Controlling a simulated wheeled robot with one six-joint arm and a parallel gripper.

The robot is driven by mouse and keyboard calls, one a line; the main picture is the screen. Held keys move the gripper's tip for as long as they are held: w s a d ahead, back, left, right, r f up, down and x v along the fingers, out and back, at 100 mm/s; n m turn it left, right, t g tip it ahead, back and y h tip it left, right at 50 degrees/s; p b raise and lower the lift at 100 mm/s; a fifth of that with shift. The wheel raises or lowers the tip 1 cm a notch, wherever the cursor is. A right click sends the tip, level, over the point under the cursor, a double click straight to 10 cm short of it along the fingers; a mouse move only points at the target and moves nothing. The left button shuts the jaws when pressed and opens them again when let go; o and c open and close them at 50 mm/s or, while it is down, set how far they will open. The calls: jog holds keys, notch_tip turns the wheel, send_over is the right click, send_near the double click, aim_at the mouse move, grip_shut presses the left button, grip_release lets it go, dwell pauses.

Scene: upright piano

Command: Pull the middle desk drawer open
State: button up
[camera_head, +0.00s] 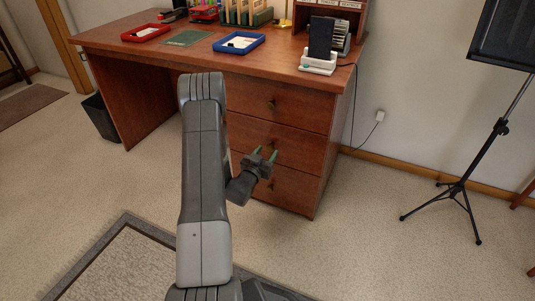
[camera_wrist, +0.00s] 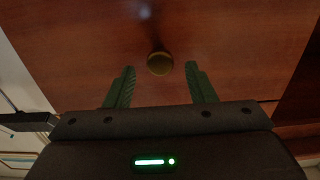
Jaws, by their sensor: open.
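The brown wooden desk has a stack of three drawers on its right side. The middle drawer (camera_head: 301,151) looks closed, its front level with the others. My gripper (camera_head: 265,154) is in front of it, with its green fingers pointing at the drawer front. In the wrist view my gripper (camera_wrist: 161,88) is open and empty. A round brass knob (camera_wrist: 159,63) shows just ahead of the gap between the fingertips. The fingers do not appear to touch the knob. In the head view the gripper partly hides the middle knob.
The top drawer (camera_head: 279,103) has a brass knob, and the bottom drawer (camera_head: 296,187) lies below. A music stand (camera_head: 459,185) stands at right. A dark bin (camera_head: 101,117) is at left. Trays, including a blue tray (camera_head: 239,43), lie on the desktop. Carpet before the drawers is clear.

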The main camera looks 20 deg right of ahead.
jog(key=shift+x, duration=0.8)
